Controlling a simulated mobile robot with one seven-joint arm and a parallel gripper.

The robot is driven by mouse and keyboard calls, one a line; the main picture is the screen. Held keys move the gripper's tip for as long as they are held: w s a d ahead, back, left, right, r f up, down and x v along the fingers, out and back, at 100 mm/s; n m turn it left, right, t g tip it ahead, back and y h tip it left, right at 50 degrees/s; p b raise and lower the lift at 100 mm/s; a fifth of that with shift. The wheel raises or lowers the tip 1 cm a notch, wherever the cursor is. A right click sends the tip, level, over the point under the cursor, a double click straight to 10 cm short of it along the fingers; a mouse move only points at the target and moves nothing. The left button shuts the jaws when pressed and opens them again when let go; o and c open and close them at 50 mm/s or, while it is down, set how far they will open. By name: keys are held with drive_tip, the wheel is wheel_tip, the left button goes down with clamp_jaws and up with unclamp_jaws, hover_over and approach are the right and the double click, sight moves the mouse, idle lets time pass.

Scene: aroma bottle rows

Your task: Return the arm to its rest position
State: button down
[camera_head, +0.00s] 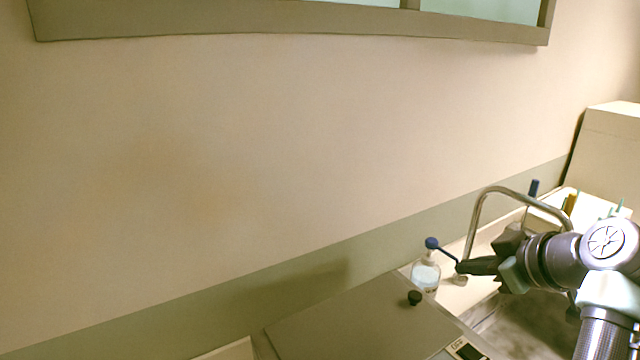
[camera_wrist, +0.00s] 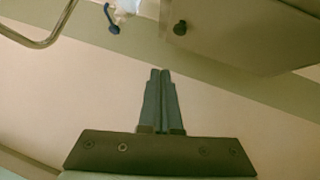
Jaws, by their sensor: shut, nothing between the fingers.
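My gripper (camera_head: 472,266) is at the lower right of the head view, held in front of the faucet and beside a clear bottle with a blue pump. In the wrist view my gripper (camera_wrist: 161,72) has its two dark fingers pressed together, with nothing between them. My arm runs from the gripper to the right edge of the head view. The fingertips look close to the bottle in the head view, but I cannot tell whether they touch it.
The pump bottle (camera_head: 425,274) stands by the sink (camera_head: 525,325) and curved metal faucet (camera_head: 477,215). A grey appliance with a black knob (camera_head: 350,322) is left of it. A box (camera_head: 610,140) stands at the far right. A framed window or cabinet (camera_head: 300,18) is above. The wall between is bare.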

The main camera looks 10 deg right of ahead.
drive_tip(key=w+a+r+m+t+h, duration=0.3)
drive_tip(key=a+r+t, duration=0.5)
drive_tip(key=a+r, duration=0.85)
drive_tip(key=s+a+r+m+t, duration=0.1)
drive_tip(key=s+a+r+t, duration=0.3)
drive_tip(key=s+a+r, duration=0.3)
drive_tip(key=s+a+r+m+t+y, duration=0.1)
drive_tip(key=s+a+r+t, duration=0.4)
drive_tip(key=s+r, duration=0.6)
drive_tip(key=shift+s+a+r+m, duration=0.3)
drive_tip(key=shift+s+a, duration=0.25)
drive_tip(key=shift+a, duration=0.4)
